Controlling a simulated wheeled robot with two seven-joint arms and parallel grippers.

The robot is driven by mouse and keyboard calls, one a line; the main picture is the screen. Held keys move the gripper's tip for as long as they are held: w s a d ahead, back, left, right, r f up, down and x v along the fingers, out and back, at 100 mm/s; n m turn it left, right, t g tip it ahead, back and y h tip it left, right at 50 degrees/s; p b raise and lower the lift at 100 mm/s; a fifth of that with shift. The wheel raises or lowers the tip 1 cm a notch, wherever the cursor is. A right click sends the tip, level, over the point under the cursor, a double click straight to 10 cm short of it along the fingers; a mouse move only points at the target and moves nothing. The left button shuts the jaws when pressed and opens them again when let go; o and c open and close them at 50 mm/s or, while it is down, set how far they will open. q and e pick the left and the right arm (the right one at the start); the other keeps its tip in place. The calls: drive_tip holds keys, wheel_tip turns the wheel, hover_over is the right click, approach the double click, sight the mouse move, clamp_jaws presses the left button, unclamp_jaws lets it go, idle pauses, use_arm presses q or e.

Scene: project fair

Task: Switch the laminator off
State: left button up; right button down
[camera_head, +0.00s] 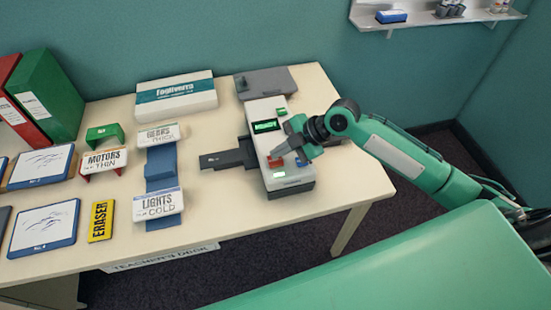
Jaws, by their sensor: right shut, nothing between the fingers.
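The laminator (279,178) is a white and dark-grey machine near the right end of the table. Its small display (266,126) is lit green and appears to read READY. My left gripper is not in view.
A dark tray (226,159) sticks out left of the laminator. A white and teal box (176,96) and a grey case (264,82) lie behind. Signs, a yellow eraser (101,221), whiteboards and binders (46,95) fill the left. The table's front right is clear.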

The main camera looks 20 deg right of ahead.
sight(280, 160)
idle(0.4)
drive_tip(key=shift+f, duration=0.45)
drive_tip(key=shift+f+b, duration=0.25)
drive_tip(key=shift+b, duration=0.1)
idle(0.4)
drive_tip(key=shift+r+p, duration=0.55)
drive_tip(key=shift+r, duration=0.15)
wheel_tip(280, 160, up, 6)
drive_tip(key=p, duration=0.4)
drive_tip(key=shift+p, duration=0.35)
